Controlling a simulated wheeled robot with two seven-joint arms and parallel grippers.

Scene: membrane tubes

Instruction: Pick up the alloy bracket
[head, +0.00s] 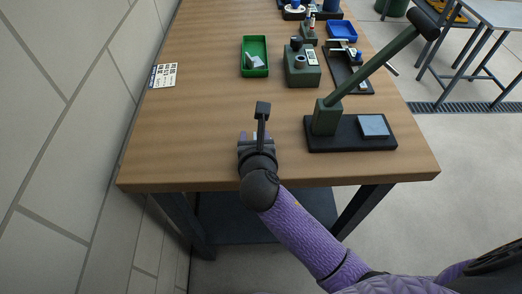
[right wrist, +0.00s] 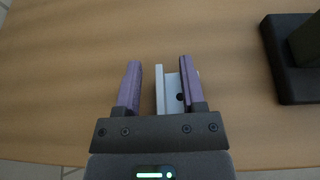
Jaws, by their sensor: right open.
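The alloy bracket (right wrist: 171,92) is a light grey, channel-shaped piece with a dark round hole. It lies on the wooden table in the right wrist view. My right gripper (right wrist: 160,64) is open, with its two purple fingers either side of much of the bracket. The bracket is nearer the right finger, which hides part of it; I cannot tell whether they touch. In the head view my right gripper (head: 253,137) is over the near part of the table and largely hides the bracket. My left gripper is not in view.
A dark press-like stand with a long lever (head: 325,117) and a black base stands to the right of my gripper. A green tray (head: 246,72), a green fixture block (head: 303,78) and a printed card (head: 163,75) are farther back. The wooden table (head: 180,140) is clear to the left.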

